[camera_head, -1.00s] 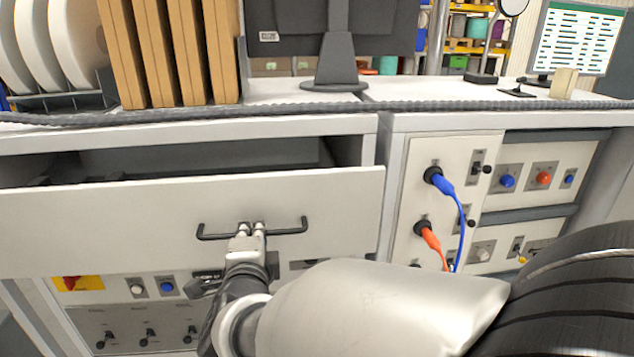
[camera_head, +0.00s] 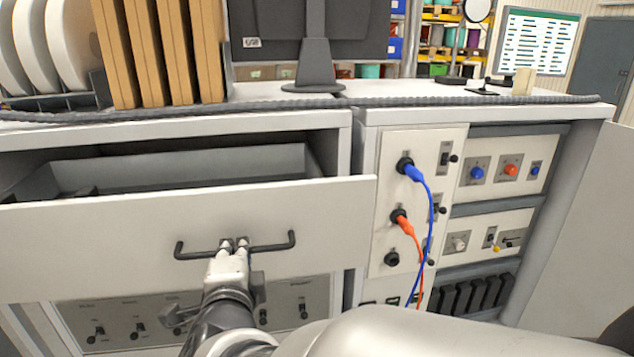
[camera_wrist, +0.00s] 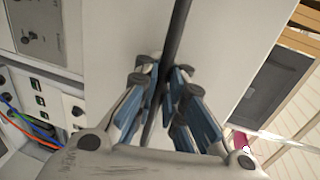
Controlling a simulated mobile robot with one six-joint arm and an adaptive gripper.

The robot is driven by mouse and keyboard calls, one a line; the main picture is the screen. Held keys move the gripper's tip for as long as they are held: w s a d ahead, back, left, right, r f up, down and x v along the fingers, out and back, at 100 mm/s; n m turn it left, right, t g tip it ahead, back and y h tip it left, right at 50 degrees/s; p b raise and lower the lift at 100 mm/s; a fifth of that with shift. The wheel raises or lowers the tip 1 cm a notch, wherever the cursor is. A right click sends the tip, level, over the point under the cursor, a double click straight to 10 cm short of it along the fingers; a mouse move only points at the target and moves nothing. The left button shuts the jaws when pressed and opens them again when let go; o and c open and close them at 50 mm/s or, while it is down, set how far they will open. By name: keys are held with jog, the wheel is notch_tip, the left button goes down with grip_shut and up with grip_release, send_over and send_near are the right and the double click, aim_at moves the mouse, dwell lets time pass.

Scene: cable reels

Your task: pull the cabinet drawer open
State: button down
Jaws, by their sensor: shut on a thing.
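The cabinet drawer (camera_head: 120,238) has a white front and stands pulled out from the cabinet, with its grey inner walls showing behind the front. Its dark bar handle (camera_head: 272,246) runs across the middle of the front. My gripper (camera_head: 233,246) is shut on the handle near its middle. In the wrist view the handle (camera_wrist: 178,35) passes between the blue-padded fingers of my gripper (camera_wrist: 163,100). My arm hides part of the panel below the drawer.
A panel with blue and orange cables (camera_head: 428,215) is right of the drawer. An open white door (camera_head: 585,215) stands at the far right. A monitor (camera_head: 310,40), brown binders (camera_head: 165,55) and white reels (camera_head: 45,45) stand on the cabinet top.

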jog(key=shift+r, duration=0.1)
jog(key=c, duration=1.7)
grip_release()
jog(key=v, duration=1.2)
